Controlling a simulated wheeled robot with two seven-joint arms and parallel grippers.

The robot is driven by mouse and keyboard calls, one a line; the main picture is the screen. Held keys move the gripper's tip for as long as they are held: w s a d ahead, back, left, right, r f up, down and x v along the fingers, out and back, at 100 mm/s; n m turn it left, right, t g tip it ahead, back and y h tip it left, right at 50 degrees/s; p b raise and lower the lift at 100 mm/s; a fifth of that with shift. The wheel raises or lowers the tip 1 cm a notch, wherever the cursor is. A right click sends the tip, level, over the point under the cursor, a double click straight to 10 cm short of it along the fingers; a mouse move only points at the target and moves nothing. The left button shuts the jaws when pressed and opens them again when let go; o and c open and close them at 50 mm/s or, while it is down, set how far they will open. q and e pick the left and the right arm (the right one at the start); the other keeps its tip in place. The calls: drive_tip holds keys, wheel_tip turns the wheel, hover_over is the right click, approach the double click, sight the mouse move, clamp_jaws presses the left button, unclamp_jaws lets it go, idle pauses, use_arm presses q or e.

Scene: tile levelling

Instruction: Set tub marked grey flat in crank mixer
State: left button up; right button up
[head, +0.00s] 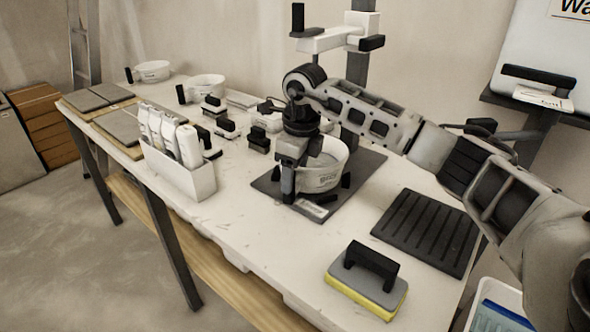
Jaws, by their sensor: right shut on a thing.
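The crank mixer has a pale crank head (335,38) on a grey column at the back and a dark base plate (368,168) on the table. A white tub (325,172) with small, blurred lettering is at the base plate, among short black pegs. Its underside is partly hidden, so I cannot tell whether it rests fully flat. My right gripper (288,183) is at the tub's left side, pointing down, shut on the tub, apparently at its handle, which the fingers hide. My left gripper is out of view.
Two other white tubs (152,71) (205,87) stand at the back left. A white bin of bottles (185,178) and several black-handled tools are left of the mixer. A ribbed dark mat (425,230) and a yellow sponge float (367,282) lie at right. The front middle of the table is clear.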

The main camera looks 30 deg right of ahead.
drive_tip(key=shift+f+b, duration=0.35)
drive_tip(key=shift+f, duration=0.25)
idle(0.5)
drive_tip(key=o, duration=1.6)
drive_tip(key=shift+s+f, duration=0.1)
drive_tip(key=shift+f, duration=0.05)
drive_tip(key=shift+r, duration=0.25)
drive_tip(key=r, duration=0.5)
drive_tip(key=s+r, duration=0.1)
drive_tip(key=r, duration=0.4)
drive_tip(key=s+r, duration=0.1)
drive_tip(key=r, duration=0.4)
drive_tip(key=shift+d+r+p, duration=0.2)
drive_tip(key=shift+r+p, duration=0.1)
drive_tip(key=shift+p, duration=0.05)
